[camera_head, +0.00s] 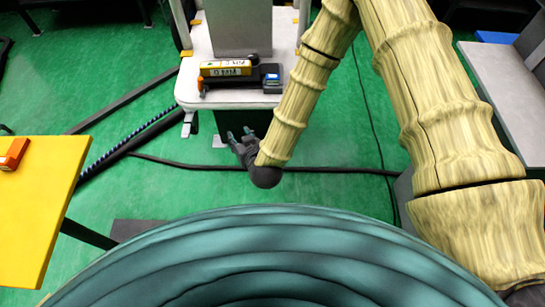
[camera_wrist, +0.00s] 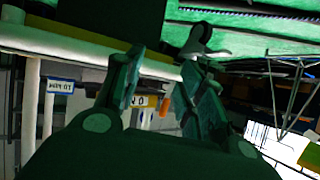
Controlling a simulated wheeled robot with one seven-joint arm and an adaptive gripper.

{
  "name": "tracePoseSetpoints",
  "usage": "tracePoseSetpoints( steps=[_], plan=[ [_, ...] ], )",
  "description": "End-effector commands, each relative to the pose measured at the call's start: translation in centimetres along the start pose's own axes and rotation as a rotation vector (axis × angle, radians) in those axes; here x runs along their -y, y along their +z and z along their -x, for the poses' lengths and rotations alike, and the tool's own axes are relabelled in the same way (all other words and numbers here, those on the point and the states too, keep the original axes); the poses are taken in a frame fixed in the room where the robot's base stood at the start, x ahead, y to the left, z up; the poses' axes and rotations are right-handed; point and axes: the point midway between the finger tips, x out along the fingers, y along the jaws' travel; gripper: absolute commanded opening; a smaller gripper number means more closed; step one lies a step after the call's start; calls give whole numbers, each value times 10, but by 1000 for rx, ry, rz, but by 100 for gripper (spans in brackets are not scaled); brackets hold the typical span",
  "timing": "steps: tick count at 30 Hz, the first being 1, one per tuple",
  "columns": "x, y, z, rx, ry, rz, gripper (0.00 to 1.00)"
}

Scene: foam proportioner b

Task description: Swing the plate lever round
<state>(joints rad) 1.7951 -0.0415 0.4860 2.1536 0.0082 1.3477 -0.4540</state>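The proportioner is a low dark unit with a yellow block (camera_head: 225,69) bearing label plates, on a white stand. An orange upright piece (camera_head: 201,86) is at its left end and a black knob (camera_head: 253,60) at its right; I cannot tell which is the plate lever. My gripper (camera_head: 240,134) is open and empty, in front of the stand's near edge and apart from the unit. In the wrist view its two dark fingers (camera_wrist: 165,82) stand apart, with a yellow label plate (camera_wrist: 139,101) and an orange piece (camera_wrist: 165,107) visible between them, beyond.
The white stand top (camera_head: 240,101) has a grey column behind the unit and a small clamp-like fitting (camera_head: 188,122) at its left edge. A yellow table (camera_head: 30,215) is at left, a large teal ribbed form (camera_head: 270,260) in front. Dark hoses cross the green floor.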

Motion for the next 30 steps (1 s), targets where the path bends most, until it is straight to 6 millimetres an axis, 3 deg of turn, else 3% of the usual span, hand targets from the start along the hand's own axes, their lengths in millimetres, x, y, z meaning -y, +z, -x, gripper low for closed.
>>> tracePoseSetpoints(
  steps=[21,30],
  plan=[
    [-52,51,76,286,13,-63,39],
    [-62,63,94,345,21,-80,39]
  ],
)
